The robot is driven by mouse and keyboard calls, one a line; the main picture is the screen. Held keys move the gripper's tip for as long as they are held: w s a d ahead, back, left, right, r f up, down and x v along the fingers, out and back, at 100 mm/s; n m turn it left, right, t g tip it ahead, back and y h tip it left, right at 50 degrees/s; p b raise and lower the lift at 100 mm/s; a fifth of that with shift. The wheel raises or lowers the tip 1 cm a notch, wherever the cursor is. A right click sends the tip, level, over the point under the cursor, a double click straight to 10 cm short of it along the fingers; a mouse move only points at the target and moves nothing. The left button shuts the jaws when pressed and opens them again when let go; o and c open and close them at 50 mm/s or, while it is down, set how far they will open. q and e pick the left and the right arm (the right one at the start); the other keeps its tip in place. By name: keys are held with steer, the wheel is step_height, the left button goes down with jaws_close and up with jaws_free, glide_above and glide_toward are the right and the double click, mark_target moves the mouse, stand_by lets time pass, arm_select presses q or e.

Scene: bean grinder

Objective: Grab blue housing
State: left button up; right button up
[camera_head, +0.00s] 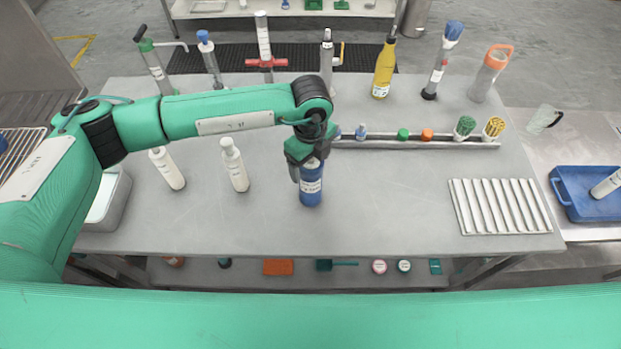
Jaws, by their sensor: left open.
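The blue housing (311,190) is an upright blue cylinder with a white label, standing on the grey table near the middle. My left gripper (306,163) is right at the top of the blue housing, reaching down from above. The gripper is open, its fingers around or beside the housing's upper end; I cannot tell whether they touch it. The gripper hides the top of the housing. My right gripper is not in view.
Two white bottles (235,165) stand left of the housing. A metal rail (415,144) with small coloured parts lies behind to the right. A ribbed white rack (500,206) lies at the right. Tall tools and a yellow bottle (384,68) line the back.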

arm_select(q)
steer(key=shift+f, duration=0.1)
steer(key=c, duration=1.5)
